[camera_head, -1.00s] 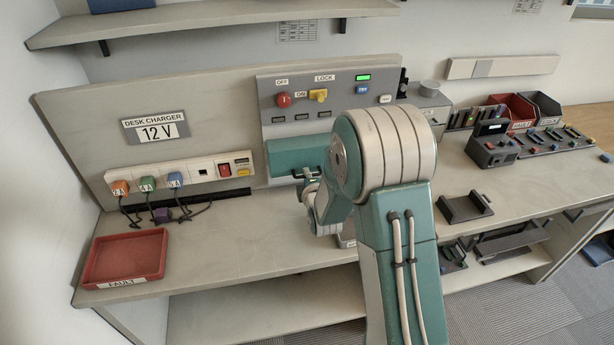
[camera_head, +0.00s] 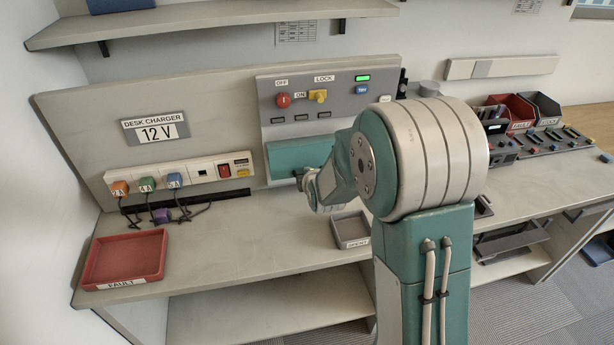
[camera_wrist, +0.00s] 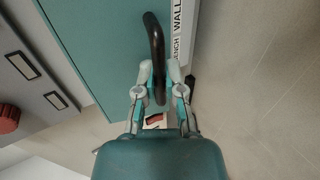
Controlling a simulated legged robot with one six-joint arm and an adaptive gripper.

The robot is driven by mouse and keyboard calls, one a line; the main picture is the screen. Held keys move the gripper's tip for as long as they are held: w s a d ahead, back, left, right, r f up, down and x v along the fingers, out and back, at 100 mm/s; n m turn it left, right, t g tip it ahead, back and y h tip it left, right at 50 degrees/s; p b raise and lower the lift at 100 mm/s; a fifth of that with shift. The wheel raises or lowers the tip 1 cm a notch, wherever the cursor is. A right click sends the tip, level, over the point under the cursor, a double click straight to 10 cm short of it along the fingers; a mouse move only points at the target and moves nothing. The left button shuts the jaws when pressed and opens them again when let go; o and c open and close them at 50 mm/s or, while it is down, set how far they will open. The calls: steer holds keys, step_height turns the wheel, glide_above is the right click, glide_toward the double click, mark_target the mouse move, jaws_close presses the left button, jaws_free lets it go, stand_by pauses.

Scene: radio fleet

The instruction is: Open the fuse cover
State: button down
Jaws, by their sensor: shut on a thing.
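The fuse cover (camera_head: 290,157) is a teal panel low on the grey control panel, with its right part hidden behind my arm in the head view. In the wrist view the cover (camera_wrist: 105,45) fills the upper middle and carries a dark curved handle (camera_wrist: 154,35). My gripper (camera_wrist: 159,76) is shut on this handle, one finger on each side of it. In the head view my gripper (camera_head: 300,182) is small and partly hidden at the cover's lower edge. The cover looks closed or nearly so; its exact angle is hard to tell.
Above the cover sit a red knob (camera_head: 283,100), a yellow lock switch (camera_head: 317,96) and a lit green indicator (camera_head: 362,78). A grey tray (camera_head: 351,231) stands on the bench below my wrist. A red fault tray (camera_head: 126,259) lies left. Bench between them is clear.

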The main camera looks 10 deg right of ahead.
step_height(320, 180, up, 12)
steer(key=g, duration=1)
steer(key=shift+w, duration=0.35)
steer(key=shift+w+r, duration=0.1)
steer(key=shift+r, duration=0.1)
steer(key=c, duration=0.7)
jaws_free()
